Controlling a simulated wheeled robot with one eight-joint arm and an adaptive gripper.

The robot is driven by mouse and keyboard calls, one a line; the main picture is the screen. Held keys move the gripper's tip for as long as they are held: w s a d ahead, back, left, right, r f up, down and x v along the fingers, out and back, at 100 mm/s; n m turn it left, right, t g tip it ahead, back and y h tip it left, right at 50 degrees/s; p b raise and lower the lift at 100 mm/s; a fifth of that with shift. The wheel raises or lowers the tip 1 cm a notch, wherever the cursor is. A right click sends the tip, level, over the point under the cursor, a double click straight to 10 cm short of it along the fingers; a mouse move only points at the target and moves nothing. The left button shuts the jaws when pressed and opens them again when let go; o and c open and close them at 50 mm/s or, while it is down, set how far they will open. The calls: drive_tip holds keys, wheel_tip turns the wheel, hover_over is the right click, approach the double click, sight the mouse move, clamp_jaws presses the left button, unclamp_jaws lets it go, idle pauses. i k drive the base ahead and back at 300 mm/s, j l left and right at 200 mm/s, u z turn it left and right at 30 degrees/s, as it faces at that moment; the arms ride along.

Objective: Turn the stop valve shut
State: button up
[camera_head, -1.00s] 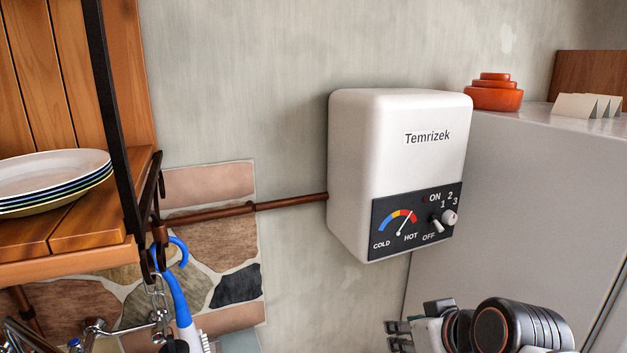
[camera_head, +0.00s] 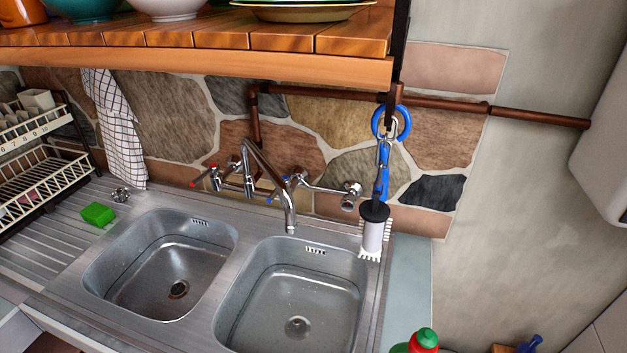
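No part is plainly marked as the stop valve, and I cannot tell which fitting it is. A chrome mixer tap (camera_head: 262,166) with a curved spout stands behind the two sink basins against the stone wall. It has a red-marked handle (camera_head: 197,179) on its left and blue-marked parts on its right. A chrome fitting (camera_head: 351,189) with a round end sits right of the tap. A copper pipe (camera_head: 440,103) runs along the wall under the shelf, with a branch going down behind the tap. My gripper is not in view now.
A brush with a blue handle (camera_head: 383,172) hangs from the shelf's right end, before the wall. The wooden shelf (camera_head: 200,63) overhangs the sink (camera_head: 300,300). A dish rack (camera_head: 45,180) and green sponge (camera_head: 98,213) are at left. A red-and-green bottle (camera_head: 424,341) is at bottom.

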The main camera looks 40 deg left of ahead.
sight(347, 202)
drive_tip(key=l+u, duration=0.1)
drive_tip(key=u, duration=0.3)
drive_tip(key=k+l+u, duration=0.1)
drive_tip(key=u, duration=0.35)
drive_tip(key=l+u, duration=0.1)
drive_tip(key=u, duration=0.3)
drive_tip(key=k+u, duration=0.15)
drive_tip(key=u, duration=0.3)
drive_tip(key=j+z, duration=0.2)
drive_tip(key=j, duration=0.3)
drive_tip(key=k+j+z, duration=0.2)
drive_tip(key=j, duration=0.35)
drive_tip(key=i+l, duration=0.45)
